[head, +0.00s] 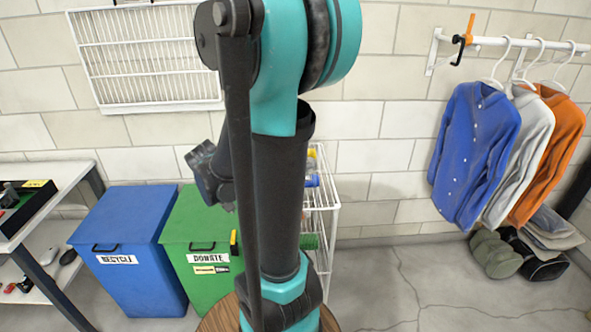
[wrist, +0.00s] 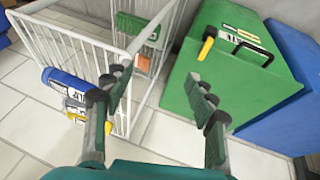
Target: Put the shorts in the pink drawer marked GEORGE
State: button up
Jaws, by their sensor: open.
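My gripper (wrist: 160,95) is open and empty in the wrist view, its two dark fingers apart with the white wire rack and the green bin beyond them. In the head view my arm fills the middle and I cannot make out the gripper's fingers. I see no pink drawer marked GEORGE in either view. I cannot pick out the shorts with certainty; folded grey cloth items (head: 548,228) and olive items (head: 495,254) lie on the floor at the right, too small to identify.
The white wire rack (wrist: 72,52) holds blue, yellow and green labelled items. A green DONATE bin (head: 200,262) and a blue RECYCLE bin (head: 128,235) stand at left, near a white table (head: 45,190). Blue, white and orange shirts hang from a wall rail (head: 487,41). Floor at front right is clear.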

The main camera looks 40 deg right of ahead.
jog(key=w+d+r+m+g+h, duration=0.2)
jog(key=w+d+m+h, duration=0.3)
jog(key=w+m, duration=0.25)
jog(key=w+d+r+m+g+h, duration=0.2)
jog(key=w+d+m+h, duration=0.2)
jog(key=w+d+m, duration=0.3)
jog(key=shift+n, duration=0.45)
jog(key=x, duration=1)
jog(key=shift+w+d+f, duration=0.25)
jog(key=shift+f, duration=0.2)
jog(key=shift+x, duration=2.65)
jog(key=shift+s+f, duration=0.1)
jog(key=shift+s, duration=0.05)
jog(key=c, duration=1.2)
jog(key=shift+o, duration=0.2)
